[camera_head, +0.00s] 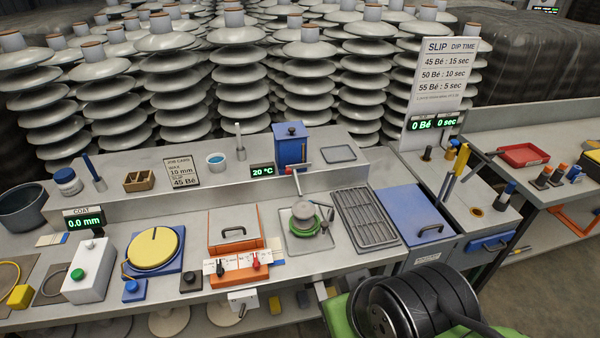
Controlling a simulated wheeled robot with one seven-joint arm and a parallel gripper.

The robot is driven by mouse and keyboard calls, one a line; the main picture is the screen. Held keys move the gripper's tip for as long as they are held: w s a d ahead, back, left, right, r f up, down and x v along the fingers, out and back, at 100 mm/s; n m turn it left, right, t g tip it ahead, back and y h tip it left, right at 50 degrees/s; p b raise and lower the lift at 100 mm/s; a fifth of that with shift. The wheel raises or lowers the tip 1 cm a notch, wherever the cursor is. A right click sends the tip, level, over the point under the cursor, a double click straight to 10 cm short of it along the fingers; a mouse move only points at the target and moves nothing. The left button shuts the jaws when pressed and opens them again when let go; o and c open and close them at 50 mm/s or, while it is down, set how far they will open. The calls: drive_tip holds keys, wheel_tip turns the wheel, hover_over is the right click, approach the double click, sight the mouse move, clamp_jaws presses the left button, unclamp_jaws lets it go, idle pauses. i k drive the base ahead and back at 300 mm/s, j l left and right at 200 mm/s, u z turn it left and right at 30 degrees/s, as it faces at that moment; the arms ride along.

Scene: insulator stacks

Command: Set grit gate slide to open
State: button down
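No label that I can read names the grit gate slide. An orange control block (238,273) at the front edge of the bench has a white labelled strip, with a black knob (220,267) on the left and a red knob (256,262) on the right. The strip's lettering is too small to read. A blue hopper-like box (290,148) stands on the raised shelf, with a red-and-grey lever below it. I cannot tell which of these is the slide, or its setting. My gripper is not in view.
A yellow disc (153,248) sits left. Dark ribbed and green parts, probably mine, fill the lower right.

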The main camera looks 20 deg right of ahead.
sight(288, 168)
drive_tip(key=i+j+u, duration=0.1)
drive_tip(key=j+u, duration=0.15)
drive_tip(key=j, duration=0.15)
drive_tip(key=i+j+u, duration=0.2)
drive_tip(key=j, duration=0.2)
drive_tip(key=i+j+u, duration=0.25)
drive_tip(key=j, duration=0.15)
drive_tip(key=i+l, duration=0.1)
drive_tip(key=l, duration=0.3)
drive_tip(key=i+l+u, duration=0.1)
drive_tip(key=l, duration=0.3)
